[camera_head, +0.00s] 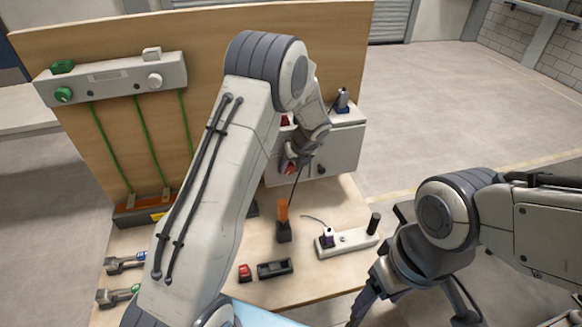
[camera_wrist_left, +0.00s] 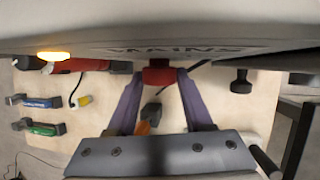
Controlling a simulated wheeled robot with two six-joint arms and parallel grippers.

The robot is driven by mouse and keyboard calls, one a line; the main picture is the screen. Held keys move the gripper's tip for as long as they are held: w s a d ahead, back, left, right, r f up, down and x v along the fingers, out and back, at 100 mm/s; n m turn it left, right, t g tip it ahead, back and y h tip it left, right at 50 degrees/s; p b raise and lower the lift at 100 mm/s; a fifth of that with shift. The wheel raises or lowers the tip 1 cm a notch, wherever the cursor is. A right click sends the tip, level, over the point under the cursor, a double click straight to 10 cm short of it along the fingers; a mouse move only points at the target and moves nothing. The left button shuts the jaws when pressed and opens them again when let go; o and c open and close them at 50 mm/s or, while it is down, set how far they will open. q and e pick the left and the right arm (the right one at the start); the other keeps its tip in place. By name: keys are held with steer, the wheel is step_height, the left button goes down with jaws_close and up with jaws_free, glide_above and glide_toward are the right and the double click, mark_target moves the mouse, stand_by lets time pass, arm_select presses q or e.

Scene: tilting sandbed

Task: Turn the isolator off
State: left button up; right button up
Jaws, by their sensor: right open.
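The isolator is a light grey box (camera_head: 345,150) at the right of the wooden board, with a red handle (camera_head: 290,168) low on its front. In the left wrist view the red handle (camera_wrist_left: 159,73) sits between the purple fingertips of my left gripper (camera_wrist_left: 159,84), with no clear gap on either side. The upside-down word MAINS (camera_wrist_left: 190,49) shows on the box. In the head view my left arm covers the box's left part and much of the left gripper. My right gripper (camera_head: 366,298) is open and empty at the table's front right, away from the box.
The table holds an orange-handled tool in a black stand (camera_head: 283,232), a white strip (camera_head: 347,244), a red block (camera_head: 244,273) and a black tray (camera_head: 275,269). A grey panel (camera_head: 112,79) with green lines below hangs on the board. Open floor lies to the right.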

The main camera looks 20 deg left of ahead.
arm_select(q)
jaws_close()
